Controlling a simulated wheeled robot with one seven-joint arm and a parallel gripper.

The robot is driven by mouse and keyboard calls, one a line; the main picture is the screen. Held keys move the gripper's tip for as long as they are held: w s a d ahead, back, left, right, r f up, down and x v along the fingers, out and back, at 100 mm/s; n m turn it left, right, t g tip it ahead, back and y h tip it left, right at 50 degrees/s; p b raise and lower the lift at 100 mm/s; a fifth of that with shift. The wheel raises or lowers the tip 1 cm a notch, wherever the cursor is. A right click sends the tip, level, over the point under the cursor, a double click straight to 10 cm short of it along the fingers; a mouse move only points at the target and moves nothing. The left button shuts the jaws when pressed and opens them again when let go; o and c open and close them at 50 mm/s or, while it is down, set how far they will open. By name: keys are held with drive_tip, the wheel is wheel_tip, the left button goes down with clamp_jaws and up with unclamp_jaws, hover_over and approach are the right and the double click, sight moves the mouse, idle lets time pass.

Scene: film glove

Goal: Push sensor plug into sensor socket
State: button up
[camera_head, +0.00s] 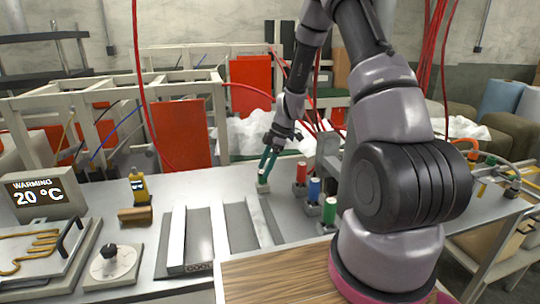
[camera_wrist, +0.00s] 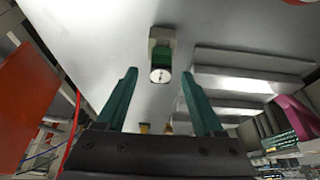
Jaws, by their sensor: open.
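A green plug with a pale round end (camera_wrist: 160,68) sits at a beige block (camera_wrist: 162,34) in the wrist view; I take these as the sensor plug and socket. My gripper (camera_wrist: 158,76) is open, its two teal fingers apart on either side of the green plug, not visibly touching it. In the head view my gripper (camera_head: 266,166) points down just above a small block with a green and pale top (camera_head: 263,186). Whether the plug is fully seated I cannot tell.
Red (camera_head: 301,174), blue (camera_head: 314,189) and green (camera_head: 330,211) cylinders stand in grey holders right of the gripper.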

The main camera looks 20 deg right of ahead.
sight(262, 172)
drive_tip(key=shift+x, duration=1.45)
drive_tip(key=shift+c, duration=0.3)
clamp_jaws()
drive_tip(key=shift+r, duration=0.5)
drive_tip(key=shift+r, duration=2.1)
drive_tip(key=shift+r, duration=0.15)
drive_tip(key=shift+r, duration=1.4)
